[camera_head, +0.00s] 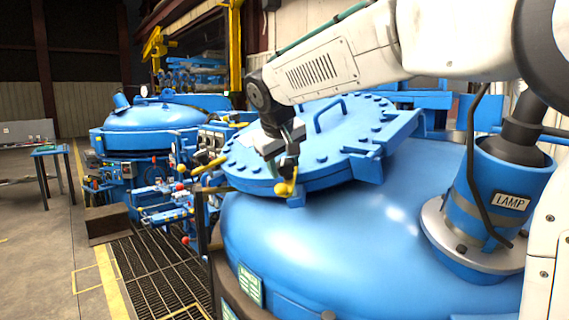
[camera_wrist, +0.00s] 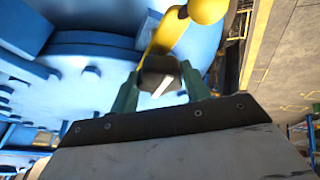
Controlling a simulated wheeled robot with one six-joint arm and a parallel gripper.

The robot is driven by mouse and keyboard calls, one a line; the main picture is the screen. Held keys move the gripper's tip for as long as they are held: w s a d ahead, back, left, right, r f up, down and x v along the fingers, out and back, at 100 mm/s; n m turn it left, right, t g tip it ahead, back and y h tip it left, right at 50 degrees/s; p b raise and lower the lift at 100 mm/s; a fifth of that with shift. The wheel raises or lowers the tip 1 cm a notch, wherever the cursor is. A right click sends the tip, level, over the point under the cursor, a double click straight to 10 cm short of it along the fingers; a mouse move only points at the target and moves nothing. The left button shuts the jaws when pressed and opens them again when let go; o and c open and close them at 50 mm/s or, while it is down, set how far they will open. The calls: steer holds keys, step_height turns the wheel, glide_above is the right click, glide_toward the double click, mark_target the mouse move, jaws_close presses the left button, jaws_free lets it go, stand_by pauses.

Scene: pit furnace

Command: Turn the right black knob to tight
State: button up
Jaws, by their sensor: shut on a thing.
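A black knob (camera_wrist: 158,72) with a white bar on its end sits between the two green fingers of my gripper (camera_wrist: 160,84) in the wrist view. The fingers are shut on it from both sides. A yellow lever with a ball end (camera_wrist: 207,10) runs just behind the knob. In the head view my gripper (camera_head: 290,148) reaches down at the front edge of the blue furnace lid (camera_head: 250,165). The yellow lever (camera_head: 287,188) shows just below it. The knob is small and mostly hidden there. I cannot read any tight mark.
A blue furnace dome (camera_head: 340,240) fills the front. A lamp housing (camera_head: 500,200) stands at right. Another yellow lever (camera_head: 212,165) and several controls sit left of the lid. A second blue furnace (camera_head: 150,130) stands behind. A floor grating (camera_head: 160,270) lies at left.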

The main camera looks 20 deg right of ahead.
steer(key=shift+m, duration=0.4)
steer(key=o, duration=1)
steer(key=shift+r, duration=0.1)
steer(key=v, duration=0.7)
steer(key=shift+s+a+r, duration=0.2)
steer(key=shift+r, duration=0.05)
steer(key=shift+f, duration=0.1)
